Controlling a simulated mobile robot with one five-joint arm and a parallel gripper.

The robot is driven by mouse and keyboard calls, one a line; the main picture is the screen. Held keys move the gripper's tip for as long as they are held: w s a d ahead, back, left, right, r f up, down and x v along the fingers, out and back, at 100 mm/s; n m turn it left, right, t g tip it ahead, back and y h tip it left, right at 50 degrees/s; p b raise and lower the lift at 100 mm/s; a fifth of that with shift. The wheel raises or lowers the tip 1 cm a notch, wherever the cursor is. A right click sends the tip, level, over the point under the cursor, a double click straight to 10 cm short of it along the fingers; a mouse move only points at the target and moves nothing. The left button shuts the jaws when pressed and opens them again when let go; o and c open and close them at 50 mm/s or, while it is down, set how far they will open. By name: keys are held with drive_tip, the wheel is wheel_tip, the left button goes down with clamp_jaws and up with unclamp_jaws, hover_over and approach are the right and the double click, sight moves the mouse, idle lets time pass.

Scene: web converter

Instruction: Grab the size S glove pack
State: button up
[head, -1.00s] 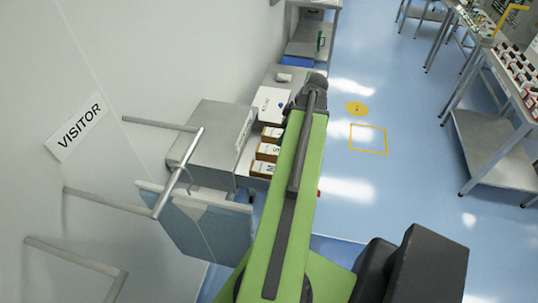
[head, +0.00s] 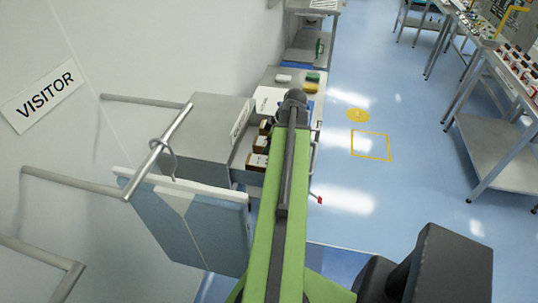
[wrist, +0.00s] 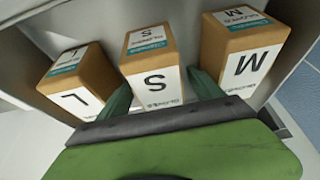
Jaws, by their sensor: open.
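The S glove pack (wrist: 150,62) is a brown box with a white front label marked S, standing in the middle of three packs in the wrist view. My gripper (wrist: 158,84) is open, with one green finger on each side of the lower part of the S pack. I cannot tell whether the fingers touch it. The L pack (wrist: 78,85) is on its left and the M pack (wrist: 240,52) on its right. In the head view the S pack (head: 261,144) is partly hidden by my green arm, and my gripper is hidden there.
A grey metal box (head: 215,125) stands beside the packs. A yellow item (head: 311,87) and a green one (head: 312,77) lie farther back on the bench. Blue floor at right is open, with a worktable (head: 500,150) beyond.

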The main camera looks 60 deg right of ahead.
sight(265, 141)
drive_tip(key=shift+b+x, duration=0.3)
drive_tip(key=shift+x, duration=0.65)
drive_tip(key=shift+s+r, duration=0.1)
drive_tip(key=c, duration=1.5)
wheel_tip(265, 141, up, 10)
drive_tip(key=p, duration=1)
drive_tip(key=shift+r+p, duration=0.1)
drive_tip(key=shift+p, duration=0.2)
